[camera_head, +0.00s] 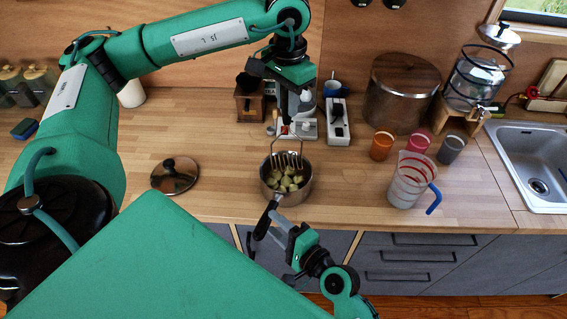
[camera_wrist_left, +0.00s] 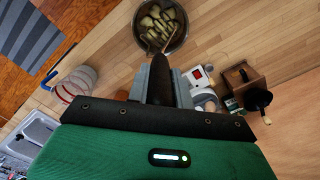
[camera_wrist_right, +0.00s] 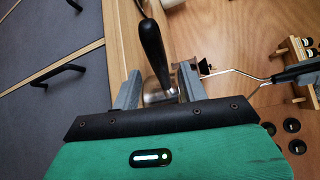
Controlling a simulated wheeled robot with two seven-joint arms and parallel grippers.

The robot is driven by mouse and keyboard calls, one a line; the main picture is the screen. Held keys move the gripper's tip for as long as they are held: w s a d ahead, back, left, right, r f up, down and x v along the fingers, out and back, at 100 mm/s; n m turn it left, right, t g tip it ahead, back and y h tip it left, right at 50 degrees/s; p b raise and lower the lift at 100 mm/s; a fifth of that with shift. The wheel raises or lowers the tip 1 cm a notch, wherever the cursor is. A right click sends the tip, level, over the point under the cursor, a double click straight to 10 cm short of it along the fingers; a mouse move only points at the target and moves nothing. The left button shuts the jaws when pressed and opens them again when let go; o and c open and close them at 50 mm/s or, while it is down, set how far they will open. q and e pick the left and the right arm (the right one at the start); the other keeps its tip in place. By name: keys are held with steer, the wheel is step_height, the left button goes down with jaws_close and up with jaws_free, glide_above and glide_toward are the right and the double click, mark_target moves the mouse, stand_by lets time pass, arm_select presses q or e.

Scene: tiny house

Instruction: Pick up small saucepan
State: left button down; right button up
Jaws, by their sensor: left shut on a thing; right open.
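The small saucepan (camera_head: 290,200) is steel with a black handle (camera_head: 265,219) and sits on the counter, pale food chunks inside. The left wrist view shows its rim (camera_wrist_left: 185,36). My right gripper (camera_head: 272,229) is open at the handle; in the right wrist view the handle (camera_wrist_right: 151,48) lies between the parted fingers, and contact cannot be told. My left gripper (camera_head: 288,106), above the pan, is shut on the dark handle of a masher (camera_wrist_left: 160,86). The masher's wire head (camera_head: 286,160) is at the pan's opening; whether it touches the food is unclear.
A glass lid (camera_head: 175,176) lies left of the pan. A measuring jug (camera_head: 408,182), several cups (camera_head: 382,146) and a large pot (camera_head: 400,90) stand right. A grinder (camera_head: 250,103) and white devices stand behind. Drawers (camera_head: 415,262) are below the counter edge.

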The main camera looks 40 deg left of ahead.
mark_target(271, 221)
steer(key=p+x, duration=0.1)
steer(key=x, duration=0.3)
steer(key=shift+a, duration=0.1)
jaws_close()
stand_by(1.3)
steer(key=shift+r, duration=0.15)
